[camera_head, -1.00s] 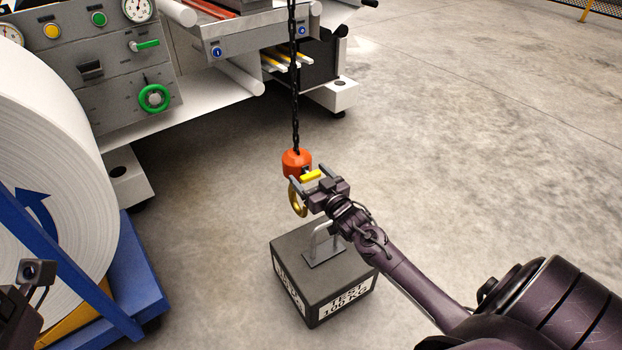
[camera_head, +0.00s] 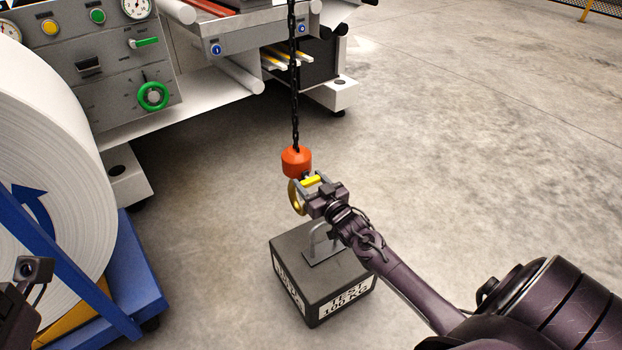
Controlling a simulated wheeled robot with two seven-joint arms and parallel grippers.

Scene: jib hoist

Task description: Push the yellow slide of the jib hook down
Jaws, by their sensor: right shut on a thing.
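The jib hook hangs on a black chain (camera_head: 294,90), with an orange block (camera_head: 296,161) on top and a brass-coloured hook (camera_head: 296,198) below. The yellow slide (camera_head: 311,181) shows between the fingers of my right gripper (camera_head: 309,182), which is shut on it from the right. The gripper partly hides the slide and the hook. Part of my left arm (camera_head: 35,270) shows at the lower left edge; its jaws cannot be made out.
A dark test weight (camera_head: 345,275) with a grey handle (camera_head: 322,246) stands on the floor just below the hook. A large white roll (camera_head: 50,130) on a blue frame (camera_head: 135,270) is at the left. A machine with a control panel (camera_head: 110,60) stands behind. The floor at right is clear.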

